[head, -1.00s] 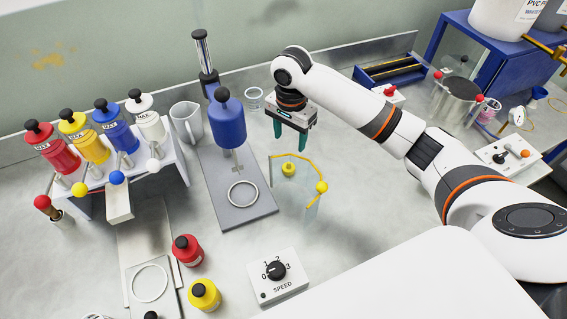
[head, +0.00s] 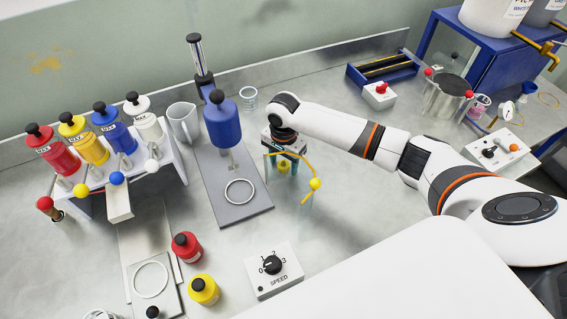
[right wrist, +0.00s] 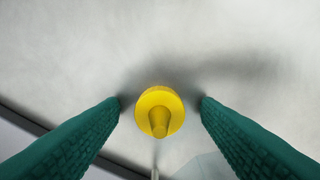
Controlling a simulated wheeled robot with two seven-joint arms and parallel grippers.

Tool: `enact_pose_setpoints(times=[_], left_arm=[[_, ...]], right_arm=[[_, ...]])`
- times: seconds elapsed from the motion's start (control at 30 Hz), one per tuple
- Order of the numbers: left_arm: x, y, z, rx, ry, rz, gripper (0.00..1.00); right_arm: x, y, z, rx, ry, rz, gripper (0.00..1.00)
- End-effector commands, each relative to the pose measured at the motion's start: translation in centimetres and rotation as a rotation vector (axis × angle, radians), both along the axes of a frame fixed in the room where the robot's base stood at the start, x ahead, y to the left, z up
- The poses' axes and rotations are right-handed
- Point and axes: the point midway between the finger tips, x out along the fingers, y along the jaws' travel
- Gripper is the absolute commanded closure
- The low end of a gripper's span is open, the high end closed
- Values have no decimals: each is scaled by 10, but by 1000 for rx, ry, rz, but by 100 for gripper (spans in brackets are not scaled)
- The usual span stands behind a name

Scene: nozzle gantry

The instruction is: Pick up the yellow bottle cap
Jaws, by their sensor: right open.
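The yellow bottle cap (right wrist: 160,112) is a round disc with a narrow peg pointing toward the camera. In the right wrist view it lies between the two green fingers of my right gripper (right wrist: 160,105), with a gap on each side. In the head view the cap (head: 283,168) is low on the bench, just under my right gripper (head: 285,158), which points down and is open. The gripper partly hides the cap there. My left gripper is not in view.
A clear stand with a yellow curved wire and ball (head: 315,184) stands close to the right of the cap. A speed dial box (head: 273,270) sits in front.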

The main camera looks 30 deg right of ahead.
Motion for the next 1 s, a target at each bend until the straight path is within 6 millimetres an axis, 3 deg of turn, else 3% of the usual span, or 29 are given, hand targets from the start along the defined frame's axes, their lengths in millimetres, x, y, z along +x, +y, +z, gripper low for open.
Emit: enact_pose_setpoints(times=[0.07, 0.37, 0.73, 1.0], left_arm=[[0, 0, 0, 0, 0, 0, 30], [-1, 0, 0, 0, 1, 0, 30], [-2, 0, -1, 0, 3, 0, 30], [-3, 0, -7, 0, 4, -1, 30]], right_arm=[[0, 0, 0, 0, 0, 0, 42], [0, 0, 0, 0, 0, 0, 90], [1, 0, 6, 1, -3, 0, 90], [1, 0, 54, 2, -6, 2, 90]])
